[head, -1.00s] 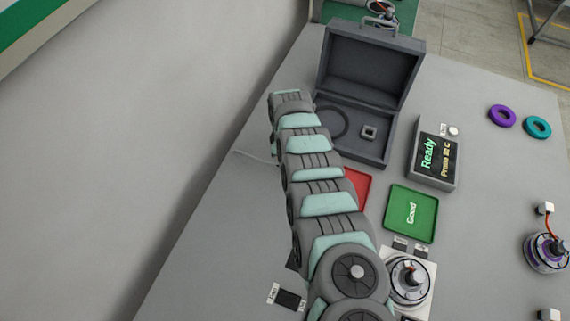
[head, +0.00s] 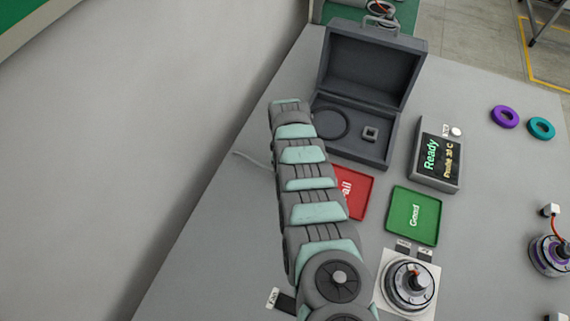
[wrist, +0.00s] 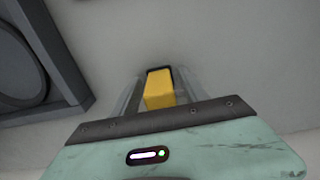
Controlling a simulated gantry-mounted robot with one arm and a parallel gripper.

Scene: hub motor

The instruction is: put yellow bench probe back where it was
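The yellow bench probe (wrist: 160,91) shows in the wrist view as a yellow block with a dark far end. It sits between the two grey fingers of my gripper (wrist: 159,88), which appear to touch its sides. The probe's lower part is hidden by the gripper body. In the head view my arm hides the gripper and the probe. My arm's far end is beside the left edge of the open grey case. A thin pale cable (head: 250,158) lies on the table just left of the arm.
The open case (head: 378,150) holds a dark ring and a small square part; its edge shows at left in the wrist view (wrist: 68,60). A red Fail tray (head: 362,185), green Good tray (head: 415,215), display box (head: 436,155) and motor on a white plate (head: 385,300) stand rightward.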

